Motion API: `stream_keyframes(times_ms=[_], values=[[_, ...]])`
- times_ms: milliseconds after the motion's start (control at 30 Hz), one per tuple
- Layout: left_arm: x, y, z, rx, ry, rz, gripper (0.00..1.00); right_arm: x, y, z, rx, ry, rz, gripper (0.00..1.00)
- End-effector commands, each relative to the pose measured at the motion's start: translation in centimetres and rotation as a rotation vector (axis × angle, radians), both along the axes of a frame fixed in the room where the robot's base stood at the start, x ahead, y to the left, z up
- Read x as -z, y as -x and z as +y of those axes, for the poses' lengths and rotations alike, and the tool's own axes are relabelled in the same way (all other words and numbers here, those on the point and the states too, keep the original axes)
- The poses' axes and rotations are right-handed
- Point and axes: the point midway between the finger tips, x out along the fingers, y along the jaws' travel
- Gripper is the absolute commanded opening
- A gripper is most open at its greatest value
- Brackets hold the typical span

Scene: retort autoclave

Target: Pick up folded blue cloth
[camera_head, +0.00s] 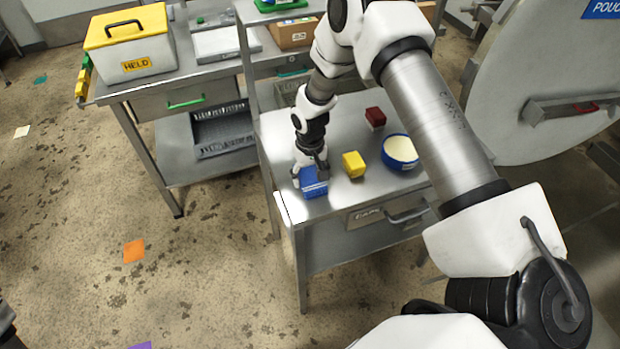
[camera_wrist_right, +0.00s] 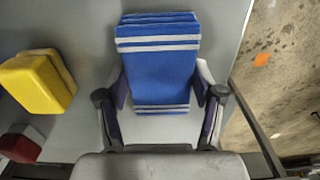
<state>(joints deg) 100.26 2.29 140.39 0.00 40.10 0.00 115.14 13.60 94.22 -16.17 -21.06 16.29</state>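The folded blue cloth (camera_head: 313,183) is a small blue block with white stripes at the front left corner of the steel table. In the right wrist view the cloth (camera_wrist_right: 158,75) fills the middle. My right gripper (camera_head: 309,169) is at the cloth, pointing down. In the right wrist view my right gripper (camera_wrist_right: 160,82) has one finger on each side of the cloth, very close to its edges. I cannot tell whether the fingers press on it, or whether the cloth rests on the table. My left gripper is not in view.
A yellow block (camera_head: 353,165), a dark red block (camera_head: 375,117) and a blue-rimmed bowl (camera_head: 400,152) stand on the steel table (camera_head: 339,200), right of the cloth. A cart (camera_head: 152,86) bearing a white box marked HELD (camera_head: 131,45) stands left. A large round door (camera_head: 545,75) is at right.

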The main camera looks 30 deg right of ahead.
Motion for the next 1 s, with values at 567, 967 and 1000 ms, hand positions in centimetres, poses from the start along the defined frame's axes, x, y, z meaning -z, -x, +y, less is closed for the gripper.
stream_keyframes(times_ms=[567,967,1000], values=[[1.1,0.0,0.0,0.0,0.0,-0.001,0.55,-2.2,-0.1,0.0,0.0,-0.001,-0.003,0.37],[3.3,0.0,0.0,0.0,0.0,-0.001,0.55,-3.7,6.9,-2.0,0.002,-0.005,0.001,0.37],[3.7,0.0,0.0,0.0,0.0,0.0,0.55,-3.8,7.9,-2.2,0.002,-0.007,0.0,0.37]])
